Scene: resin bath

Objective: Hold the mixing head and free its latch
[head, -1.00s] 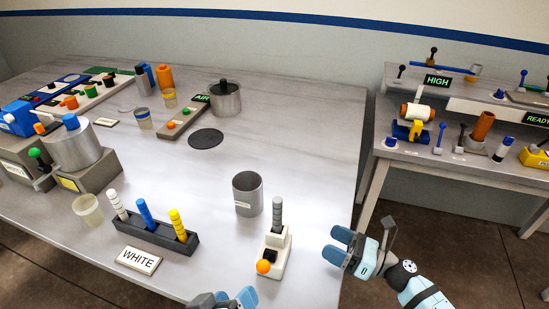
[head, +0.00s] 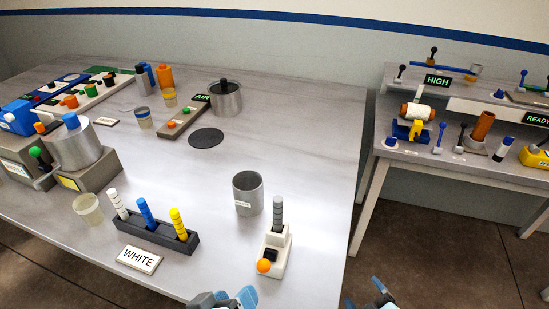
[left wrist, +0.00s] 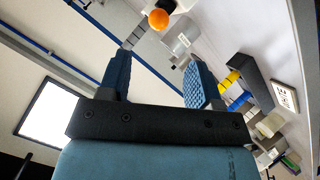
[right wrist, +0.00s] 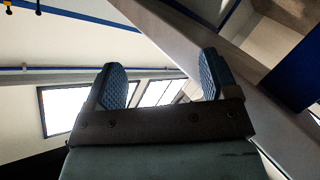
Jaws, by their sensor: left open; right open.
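What looks like the mixing head, a white stepped block (head: 274,254) with an upright grey ribbed stem (head: 277,213), stands near the table's front edge. An orange ball (head: 264,266) on its front end may be the latch knob. In the left wrist view the orange ball (left wrist: 158,19) and the ribbed stem (left wrist: 135,37) show beyond the fingers. My left gripper (head: 228,298) is open and empty at the bottom edge of the head view, left of and nearer than the block. My right gripper (head: 365,295) is open and empty, low to the right, beyond the table edge.
A dark rack (head: 155,233) with white, blue and yellow sticks and a WHITE sign (head: 139,259) stand to the left. The table (head: 320,200) is clear to the right. A second bench stands at the far right.

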